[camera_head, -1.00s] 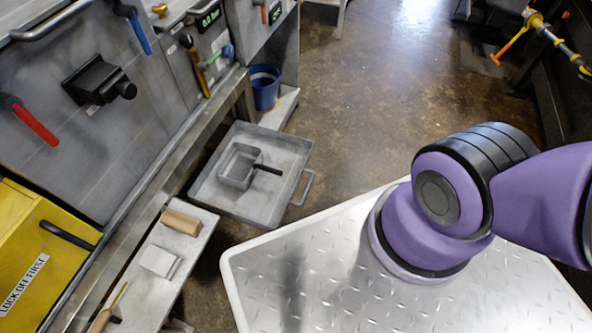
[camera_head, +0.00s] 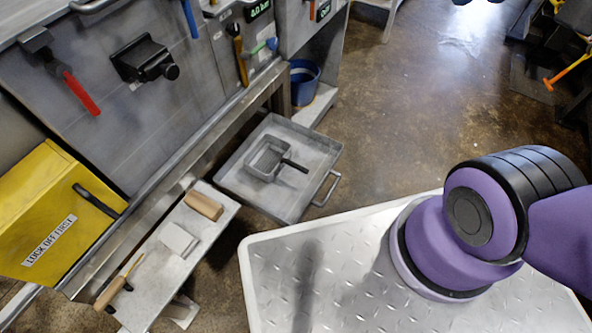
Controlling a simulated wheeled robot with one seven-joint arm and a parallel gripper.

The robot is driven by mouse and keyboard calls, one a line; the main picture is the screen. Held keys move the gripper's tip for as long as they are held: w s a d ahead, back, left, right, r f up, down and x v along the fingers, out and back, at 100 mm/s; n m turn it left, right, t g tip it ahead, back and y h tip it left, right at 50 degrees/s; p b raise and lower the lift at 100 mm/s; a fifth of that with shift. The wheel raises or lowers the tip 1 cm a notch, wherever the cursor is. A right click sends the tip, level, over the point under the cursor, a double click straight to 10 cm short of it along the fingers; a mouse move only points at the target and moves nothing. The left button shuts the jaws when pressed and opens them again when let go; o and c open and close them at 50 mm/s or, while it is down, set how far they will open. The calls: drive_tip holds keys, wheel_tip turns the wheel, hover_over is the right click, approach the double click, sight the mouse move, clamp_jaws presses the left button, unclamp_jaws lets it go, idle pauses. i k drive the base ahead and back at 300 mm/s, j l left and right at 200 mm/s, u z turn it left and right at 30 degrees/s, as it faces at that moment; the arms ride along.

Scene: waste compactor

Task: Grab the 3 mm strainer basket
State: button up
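The strainer basket (camera_head: 267,159) is a small grey rectangular basket with a black handle (camera_head: 294,165) pointing right. It sits inside a shallow grey metal tray (camera_head: 236,184) low beside the machine, near the picture's middle. The 3 mm size cannot be read from here. My gripper is not in view; only purple and black links of my arm show at the right, well apart from the basket.
My diamond-plate deck (camera_head: 345,265) fills the lower right. A narrow shelf (camera_head: 165,285) holds a wooden block (camera_head: 204,206), a white pad (camera_head: 178,240) and a wooden-handled tool (camera_head: 112,290). A blue bucket (camera_head: 303,82) stands behind the tray. Floor (camera_head: 370,130) right of the tray is clear.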

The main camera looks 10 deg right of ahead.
sight(265, 160)
drive_tip(key=i+l+u, duration=0.25)
drive_tip(key=l, duration=0.2)
drive_tip(key=i+l+u, duration=0.1)
drive_tip(key=l+u, duration=0.15)
drive_tip(key=l, duration=0.25)
drive_tip(key=i+l+u, duration=0.2)
drive_tip(key=l, duration=0.3)
drive_tip(key=l+u, duration=0.25)
drive_tip(key=l, duration=0.25)
